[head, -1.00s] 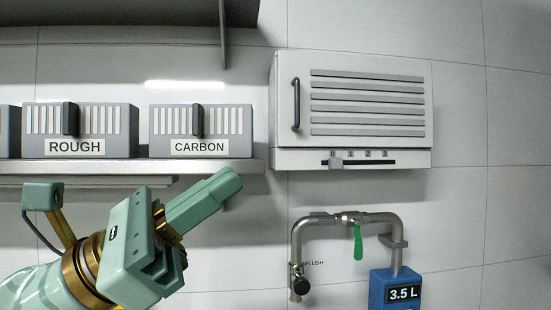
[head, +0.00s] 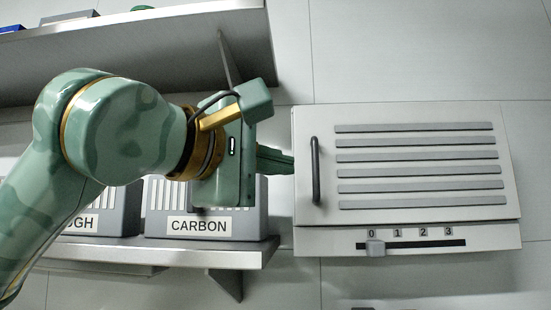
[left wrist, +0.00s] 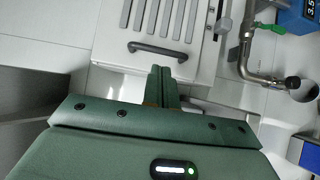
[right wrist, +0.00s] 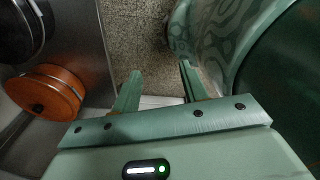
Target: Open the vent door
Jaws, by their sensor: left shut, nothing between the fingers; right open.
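The vent door (head: 410,150) is a white panel with grey slats and a dark vertical bar handle (head: 316,170) on its left side. It looks closed. A slider (head: 376,248) below it stands at 0. My left gripper (head: 290,161) is shut and empty, just left of the door's left edge and the handle. In the left wrist view the shut fingers (left wrist: 162,78) point at the door's edge, with the handle (left wrist: 157,50) just beyond; I cannot tell whether they touch the box. My right gripper (right wrist: 158,80) is open and empty, low over a speckled floor.
A shelf (head: 262,252) with the CARBON box (head: 197,227) lies below my left arm, and an upper shelf (head: 190,50) is above it. Pipes (left wrist: 246,55) with a green valve handle show in the left wrist view. An orange round object (right wrist: 45,92) is left of my right gripper.

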